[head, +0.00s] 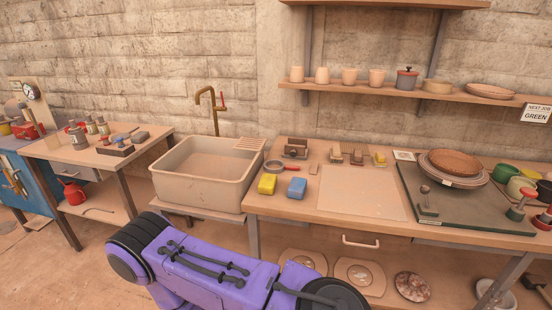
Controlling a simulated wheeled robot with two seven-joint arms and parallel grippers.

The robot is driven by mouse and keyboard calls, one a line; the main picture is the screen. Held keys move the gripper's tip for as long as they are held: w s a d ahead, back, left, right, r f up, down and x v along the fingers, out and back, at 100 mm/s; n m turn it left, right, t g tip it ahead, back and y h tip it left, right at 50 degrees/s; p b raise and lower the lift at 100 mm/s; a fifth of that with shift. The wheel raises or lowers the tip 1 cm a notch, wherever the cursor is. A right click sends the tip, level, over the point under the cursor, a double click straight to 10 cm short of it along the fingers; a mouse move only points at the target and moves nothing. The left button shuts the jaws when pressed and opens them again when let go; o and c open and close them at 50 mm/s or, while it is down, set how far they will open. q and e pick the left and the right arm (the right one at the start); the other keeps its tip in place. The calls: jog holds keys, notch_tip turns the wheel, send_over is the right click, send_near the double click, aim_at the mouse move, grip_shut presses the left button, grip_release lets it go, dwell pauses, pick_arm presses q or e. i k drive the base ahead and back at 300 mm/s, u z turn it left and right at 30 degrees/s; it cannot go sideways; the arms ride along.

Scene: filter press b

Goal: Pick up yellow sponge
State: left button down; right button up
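A yellow sponge (267,185) lies on the left end of the wooden worktop (260,210), close to the sink's right side. A blue sponge (297,188) lies just to its right, with a small gap between them. Nothing covers the yellow sponge. A purple arm link of mine crosses the bottom of the head view, in front of the worktop and below the sponges. Neither of my grippers can be made out in this view.
A sink (205,178) with a brass tap (212,100) stands left of the sponges. A round dark-rimmed item (275,166) and small tools lie behind them. A pale board (360,193) lies right. A shelf (400,92) with cups hangs above.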

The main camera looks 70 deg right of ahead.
aim_at(267, 185)
jog(key=z, duration=0.7)
jog(key=i, duration=0.7)
jog(key=z, duration=0.85)
